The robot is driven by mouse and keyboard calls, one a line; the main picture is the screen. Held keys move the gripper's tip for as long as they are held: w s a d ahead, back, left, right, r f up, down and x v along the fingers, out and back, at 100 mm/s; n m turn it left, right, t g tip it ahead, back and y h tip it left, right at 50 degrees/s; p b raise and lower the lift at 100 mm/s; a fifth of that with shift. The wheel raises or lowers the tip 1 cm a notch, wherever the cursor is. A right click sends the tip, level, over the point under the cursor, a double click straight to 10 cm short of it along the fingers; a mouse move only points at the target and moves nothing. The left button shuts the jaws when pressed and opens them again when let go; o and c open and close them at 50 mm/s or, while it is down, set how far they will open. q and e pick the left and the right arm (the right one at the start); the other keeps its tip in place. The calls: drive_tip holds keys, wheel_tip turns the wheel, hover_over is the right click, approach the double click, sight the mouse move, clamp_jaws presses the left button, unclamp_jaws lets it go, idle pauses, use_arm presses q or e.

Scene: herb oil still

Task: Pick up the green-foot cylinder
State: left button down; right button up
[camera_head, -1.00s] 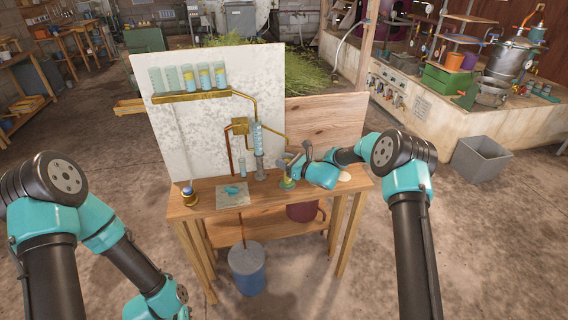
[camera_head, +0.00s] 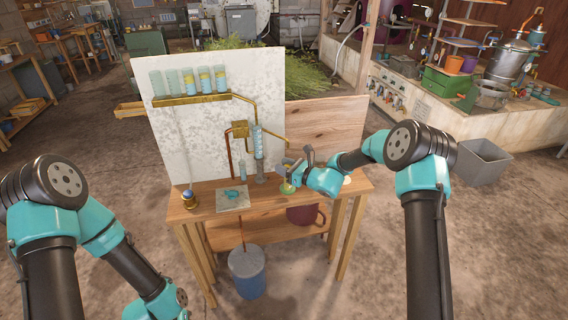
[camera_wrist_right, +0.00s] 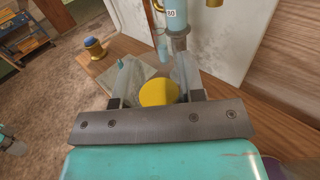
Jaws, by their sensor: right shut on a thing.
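In the right wrist view a round yellow surface (camera_wrist_right: 158,92), which seems to belong to this cylinder, shows between the two fingers of my right gripper (camera_wrist_right: 158,78). Whether the foot touches the bench is too small to tell. My left arm comes in at lower left, and its gripper is out of view.
A tall glass cylinder (camera_head: 258,144) stands just left of the gripper, under brass pipes. A grey mat (camera_head: 225,206) with a teal piece (camera_head: 232,195) lies further left, near a blue-topped brass pot (camera_head: 188,198). A shelf of glasses (camera_head: 190,99) hangs on the back panel.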

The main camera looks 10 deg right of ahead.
drive_tip(key=s+a+r, duration=0.1)
drive_tip(key=s+a, duration=0.1)
drive_tip(key=s, duration=0.8)
drive_tip(key=shift+s, duration=0.35)
idle(0.6)
drive_tip(key=shift+d, duration=0.15)
